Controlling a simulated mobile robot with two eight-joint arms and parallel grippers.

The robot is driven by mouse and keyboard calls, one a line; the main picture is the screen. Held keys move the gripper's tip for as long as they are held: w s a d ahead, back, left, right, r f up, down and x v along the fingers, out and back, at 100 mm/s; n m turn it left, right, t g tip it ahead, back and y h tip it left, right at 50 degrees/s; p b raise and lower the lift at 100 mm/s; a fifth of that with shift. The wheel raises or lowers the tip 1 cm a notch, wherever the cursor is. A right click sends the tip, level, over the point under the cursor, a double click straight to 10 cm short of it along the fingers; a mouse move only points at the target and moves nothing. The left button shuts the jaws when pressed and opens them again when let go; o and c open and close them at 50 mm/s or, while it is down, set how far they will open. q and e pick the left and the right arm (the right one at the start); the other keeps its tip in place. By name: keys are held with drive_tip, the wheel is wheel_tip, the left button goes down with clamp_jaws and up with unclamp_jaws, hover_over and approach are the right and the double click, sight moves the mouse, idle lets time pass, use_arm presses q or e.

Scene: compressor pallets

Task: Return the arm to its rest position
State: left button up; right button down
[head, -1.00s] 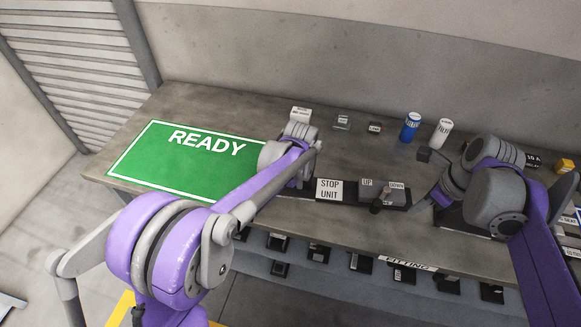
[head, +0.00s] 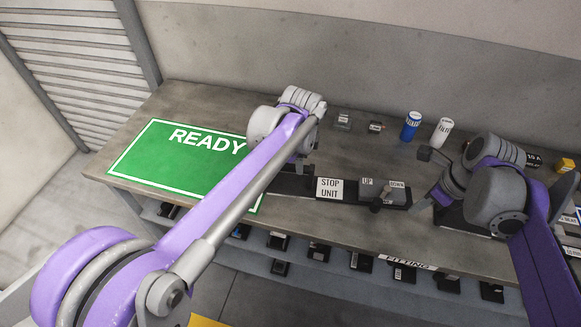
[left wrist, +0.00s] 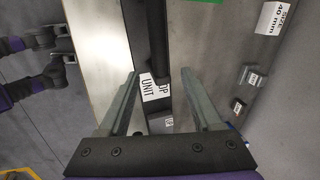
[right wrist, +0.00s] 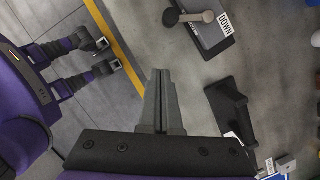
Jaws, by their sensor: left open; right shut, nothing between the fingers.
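My left arm reaches in from the left over the bench in the head view. In the left wrist view my left gripper (left wrist: 161,72) is open and empty, above the dark strip with the STOP UNIT label (left wrist: 156,88). My right gripper (right wrist: 162,74) is shut with nothing between its fingers in the right wrist view. In the head view the right gripper (head: 424,203) is low over the bench, right of the UP/DOWN control box (head: 371,188), partly hidden by its wrist.
The bench (head: 330,240) has a green READY panel (head: 160,165) at left. A blue can (head: 411,125) and a white can (head: 441,133) stand at the back. Several dark parts sit on the lower shelf (head: 330,275). A grey wall is behind.

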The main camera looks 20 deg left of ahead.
use_arm(q)
drive_tip(key=shift+s+r, duration=0.2)
drive_tip(key=shift+r, duration=0.35)
use_arm(e)
drive_tip(key=shift+s, duration=0.1)
use_arm(q)
drive_tip(key=s+a+f+n+t+p, duration=0.1)
drive_tip(key=s+a+f+n, duration=0.1)
drive_tip(key=s+n, duration=0.6)
drive_tip(key=s+a+f+n+t+p, duration=0.1)
drive_tip(key=s+n, duration=0.7)
drive_tip(key=s, duration=0.9)
drive_tip(key=a+f, duration=0.1)
drive_tip(key=a, duration=0.1)
drive_tip(key=shift+a+f+n, duration=0.3)
drive_tip(key=shift+f, duration=0.05)
use_arm(e)
drive_tip(key=s+f+n+t+h, duration=0.1)
drive_tip(key=s+f+n+t, duration=0.1)
drive_tip(key=s+n, duration=0.6)
drive_tip(key=s+f+n+t+h, duration=0.1)
drive_tip(key=s+f+n, duration=0.2)
drive_tip(key=s+n, duration=0.5)
drive_tip(key=n, duration=0.8)
drive_tip(key=shift+s+f+n+t, duration=0.25)
drive_tip(key=shift+f+n+t, duration=0.05)
drive_tip(key=shift+f+t, duration=0.1)
drive_tip(key=shift+d, duration=0.1)
